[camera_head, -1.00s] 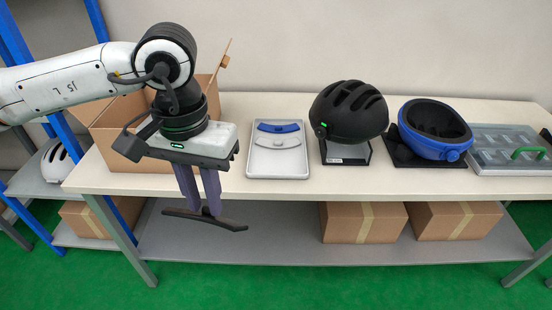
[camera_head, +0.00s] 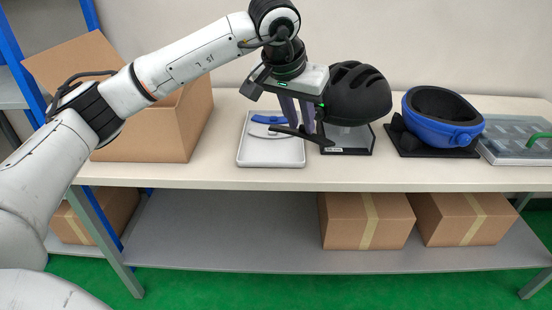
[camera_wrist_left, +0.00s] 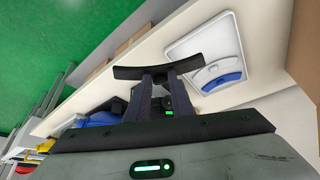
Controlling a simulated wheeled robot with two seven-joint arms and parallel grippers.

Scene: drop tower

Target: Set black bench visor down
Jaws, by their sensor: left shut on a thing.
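My left gripper (camera_head: 304,128) is shut on the black visor (camera_head: 316,139), a thin curved bar. In the left wrist view the black visor (camera_wrist_left: 157,71) lies across the fingertips (camera_wrist_left: 158,80), with the white tray (camera_wrist_left: 207,52) beyond. The white tray (camera_head: 271,160) lies on the bench and holds a blue visor (camera_head: 268,119), partly hidden by the gripper in the head view. The blue visor (camera_wrist_left: 221,81) and a grey one show in the wrist view. My right gripper is not in view.
The black helmet (camera_head: 358,92) sits on a stand (camera_head: 350,149) close right of the gripper. A blue helmet (camera_head: 440,117) on a black base and a clear-lidded case (camera_head: 513,149) stand further right. An open cardboard box (camera_head: 150,135) is at left. Bare bench (camera_head: 222,150) lies between box and tray.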

